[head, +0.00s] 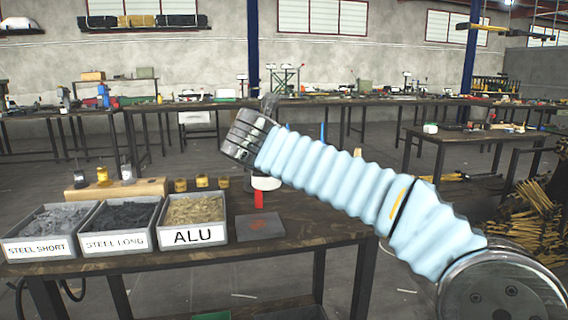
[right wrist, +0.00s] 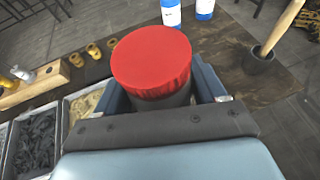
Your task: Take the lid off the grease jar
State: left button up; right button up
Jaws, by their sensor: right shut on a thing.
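The grease jar shows in the right wrist view as a wide red lid (right wrist: 152,58) above a dark grey body (right wrist: 162,100). The lid sits level on the body, with no gap visible. My right gripper (right wrist: 165,90) has its blue fingers on both sides of the grey part just under the lid, shut on the jar. I cannot tell whether the jar stands on the bench. My left gripper is in neither view.
Bins of rivets, including the ALU bin (head: 194,222), stand left on the bench (head: 310,225). Small yellow cups (head: 202,181) stand behind them. A grey plate (head: 260,227) lies right of the bins. White-and-blue containers (right wrist: 171,14) and a dark pot (right wrist: 258,62) with a wooden handle stand beyond the jar.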

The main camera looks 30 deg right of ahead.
jog(key=shift+s+a+r, duration=0.2)
jog(key=shift+a+r, duration=0.1)
jog(key=shift+a, duration=0.2)
jog(key=o, duration=0.6)
jog(key=shift+c, duration=0.2)
jog(key=c, duration=0.9)
